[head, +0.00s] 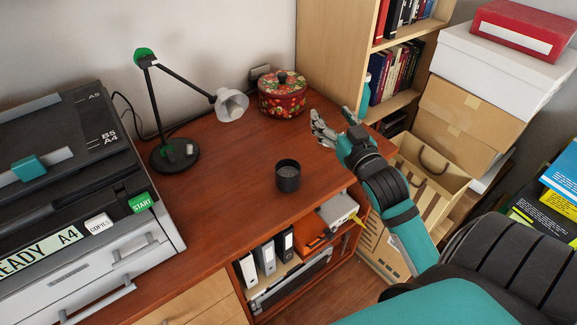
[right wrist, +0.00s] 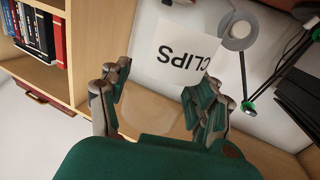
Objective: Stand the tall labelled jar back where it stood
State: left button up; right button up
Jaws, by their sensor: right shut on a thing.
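The tall labelled jar (right wrist: 181,56) shows in the right wrist view as a see-through body with a white label reading CLIPS, upside down in that picture. My right gripper (right wrist: 160,92) is shut on it, with fingers on both sides. In the head view my right gripper (head: 323,127) is over the right end of the brown desk (head: 233,165), near the shelf unit. I cannot clearly make out the jar's outline in that view, nor whether its base touches anything. My left gripper is not in view.
A dark cup (head: 288,178) stands near the desk's front edge. A red flowered pot (head: 282,96) and a lamp (head: 174,155) stand behind. A large printer (head: 75,185) fills the left. A bookcase (head: 335,50) and stacked boxes (head: 470,100) stand right. The desk between lamp and cup is bare.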

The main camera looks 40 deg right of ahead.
jog(key=w+a+f+n+y+p, duration=0.1)
jog(key=a+f+n+y, duration=0.1)
jog(key=a, duration=0.7)
jog(key=w+a+f+n+y+p, duration=0.1)
jog(key=a+y, duration=0.3)
jog(key=a, duration=0.4)
jog(key=w+a+f+n+y+p, duration=0.1)
jog(key=w+a+f+n+y, duration=0.1)
jog(key=a, duration=0.7)
jog(key=shift+a+f+n+y+p, duration=0.3)
jog(key=shift+a+f+y+p, duration=0.1)
jog(key=shift+f+y, duration=0.3)
jog(key=shift+d, duration=0.1)
notch_tip(320, 180, down, 5)
jog(key=shift+r+b, duration=0.2)
jog(key=shift+b, duration=0.9)
jog(key=shift+f, duration=0.25)
jog(key=shift+s+f, duration=0.1)
jog(key=shift+f, duration=1)
jog(key=o, duration=1.4)
